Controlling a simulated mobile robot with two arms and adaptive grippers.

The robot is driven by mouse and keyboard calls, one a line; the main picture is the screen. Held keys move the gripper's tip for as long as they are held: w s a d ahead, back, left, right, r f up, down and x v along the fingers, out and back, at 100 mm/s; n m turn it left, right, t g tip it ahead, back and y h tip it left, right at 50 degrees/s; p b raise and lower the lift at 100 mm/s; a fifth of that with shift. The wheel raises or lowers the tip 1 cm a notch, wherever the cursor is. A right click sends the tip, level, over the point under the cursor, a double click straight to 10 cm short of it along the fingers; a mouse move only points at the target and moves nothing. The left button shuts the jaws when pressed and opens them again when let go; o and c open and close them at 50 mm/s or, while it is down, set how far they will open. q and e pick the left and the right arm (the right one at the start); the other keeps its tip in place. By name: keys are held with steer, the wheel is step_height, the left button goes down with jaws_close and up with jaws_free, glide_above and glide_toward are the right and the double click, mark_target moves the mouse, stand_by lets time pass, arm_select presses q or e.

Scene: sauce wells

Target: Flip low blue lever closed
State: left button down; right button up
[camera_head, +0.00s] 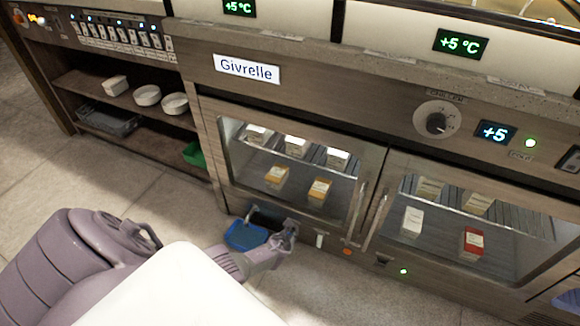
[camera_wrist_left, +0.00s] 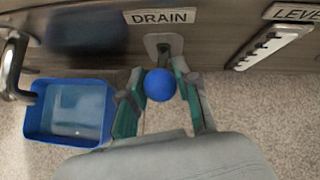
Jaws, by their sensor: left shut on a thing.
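The low blue lever shows in the left wrist view as a round blue knob (camera_wrist_left: 160,85). It sits under the DRAIN label (camera_wrist_left: 160,17), in front of a metal plate (camera_wrist_left: 163,45) on the cabinet's lower panel. My left gripper (camera_wrist_left: 163,88) has its two fingers on either side of the knob and is shut on it. In the head view my left gripper (camera_head: 284,240) is low at the cabinet's foot, and the knob is hidden there. My right gripper is in neither view.
A blue tray (camera_wrist_left: 28,125) with liquid in it stands on the floor left of my gripper; it also shows in the head view (camera_head: 245,236). A curved metal spout (camera_wrist_left: 14,68) hangs over its left side. A LEVEL gauge (camera_wrist_left: 270,45) is to the right. Glass cabinet doors (camera_head: 300,170) are above.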

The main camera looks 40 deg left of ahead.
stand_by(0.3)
arm_select(q)
steer(key=c, duration=0.8)
jaws_free()
